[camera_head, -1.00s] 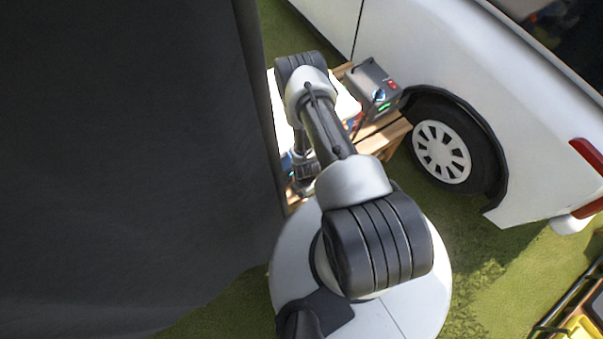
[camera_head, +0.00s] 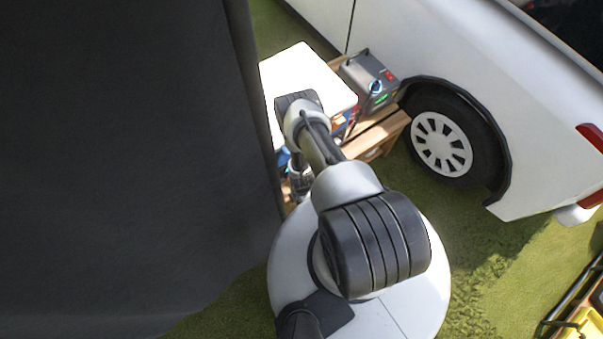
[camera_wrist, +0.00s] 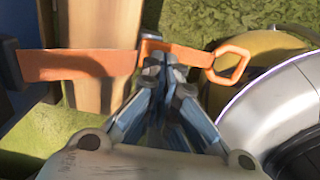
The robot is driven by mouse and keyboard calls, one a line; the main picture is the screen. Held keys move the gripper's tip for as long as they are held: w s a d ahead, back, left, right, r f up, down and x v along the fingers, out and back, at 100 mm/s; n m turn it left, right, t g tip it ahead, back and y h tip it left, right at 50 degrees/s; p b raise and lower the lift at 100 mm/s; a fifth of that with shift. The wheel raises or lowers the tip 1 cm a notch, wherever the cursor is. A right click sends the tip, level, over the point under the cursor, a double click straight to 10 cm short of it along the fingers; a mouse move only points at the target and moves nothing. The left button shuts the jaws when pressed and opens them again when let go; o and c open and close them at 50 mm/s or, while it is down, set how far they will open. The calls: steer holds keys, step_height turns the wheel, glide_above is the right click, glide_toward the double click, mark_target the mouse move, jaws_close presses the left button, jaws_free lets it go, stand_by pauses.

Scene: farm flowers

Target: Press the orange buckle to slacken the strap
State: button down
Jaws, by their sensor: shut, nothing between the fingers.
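In the wrist view, an orange strap (camera_wrist: 80,65) runs across the upper left in front of a wooden plank. An orange buckle (camera_wrist: 185,54) with an open loop at its right end (camera_wrist: 229,66) sits at the upper middle. My gripper (camera_wrist: 160,58) is shut and empty, with its fingertips at the left part of the buckle in the picture and partly covering it. I cannot tell whether they touch it.
The wrist view shows a wooden plank (camera_wrist: 105,25), a round yellow thing (camera_wrist: 262,46) and a round silvery thing (camera_wrist: 265,118). The head view shows a white panel (camera_head: 310,75), a grey box (camera_head: 366,75), a white van (camera_head: 450,50) and a dark wall-like surface (camera_head: 110,170).

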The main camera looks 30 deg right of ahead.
steer(key=shift+f, duration=0.2)
steer(key=shift+s+f+b, duration=0.25)
steer(key=shift+f+b, duration=0.5)
steer(key=shift+b, duration=0.05)
steer(key=shift+r, duration=0.25)
steer(key=shift+w+r+p, duration=0.1)
steer(key=shift+p, duration=0.2)
steer(key=shift+r+p, duration=0.5)
steer(key=shift+r, duration=0.25)
